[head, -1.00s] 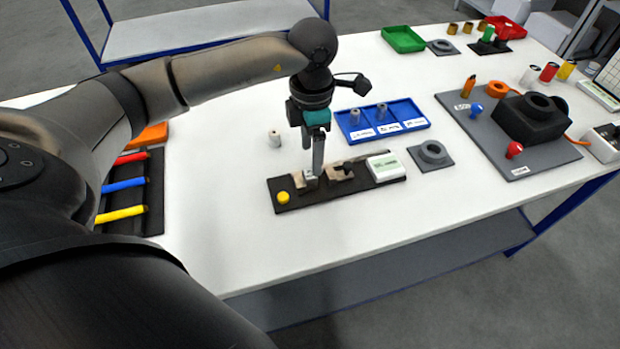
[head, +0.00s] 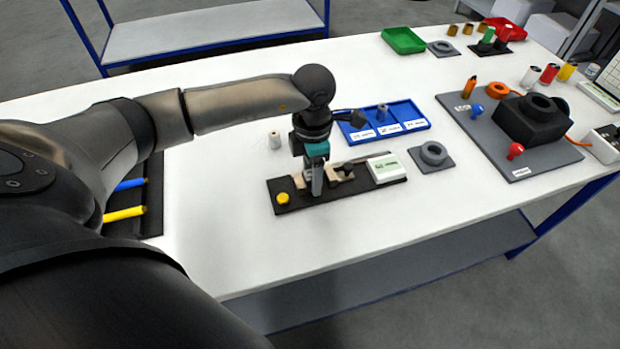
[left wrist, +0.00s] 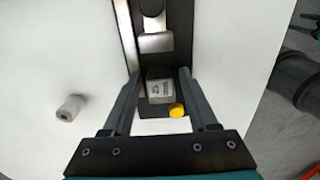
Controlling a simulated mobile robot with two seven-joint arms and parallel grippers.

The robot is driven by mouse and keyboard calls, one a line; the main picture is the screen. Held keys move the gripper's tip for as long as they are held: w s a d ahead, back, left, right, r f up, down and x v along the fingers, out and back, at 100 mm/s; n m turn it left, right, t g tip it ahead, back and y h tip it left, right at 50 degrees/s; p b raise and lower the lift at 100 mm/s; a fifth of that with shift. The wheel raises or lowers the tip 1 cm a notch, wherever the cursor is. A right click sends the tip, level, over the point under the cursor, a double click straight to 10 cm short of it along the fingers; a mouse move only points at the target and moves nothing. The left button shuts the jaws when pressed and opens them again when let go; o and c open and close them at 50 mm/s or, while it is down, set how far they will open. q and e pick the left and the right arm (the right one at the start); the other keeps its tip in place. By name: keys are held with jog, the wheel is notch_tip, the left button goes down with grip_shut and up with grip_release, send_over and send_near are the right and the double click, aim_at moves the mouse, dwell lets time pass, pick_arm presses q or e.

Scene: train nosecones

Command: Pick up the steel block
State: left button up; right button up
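The steel block (left wrist: 159,88) is a small pale grey cube with dark markings on top. In the left wrist view it sits on the dark base of a fixture, between my left gripper's fingers. My left gripper (left wrist: 159,75) is open, with a finger on each side of the block and a visible gap at least on the right. In the head view my left gripper (head: 315,188) points down over the left part of the fixture (head: 340,192) and mostly hides the block.
A yellow button (head: 282,198) is at the fixture's left end and a white labelled box (head: 385,168) at its right. A small grey cylinder (head: 274,140) stands behind. A blue tray (head: 400,105) and a grey ring part (head: 433,153) are to the right. The table's front is clear.

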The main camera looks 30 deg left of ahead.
pick_arm(q)
grip_shut()
jog(key=shift+r, duration=0.15)
dwell(0.5)
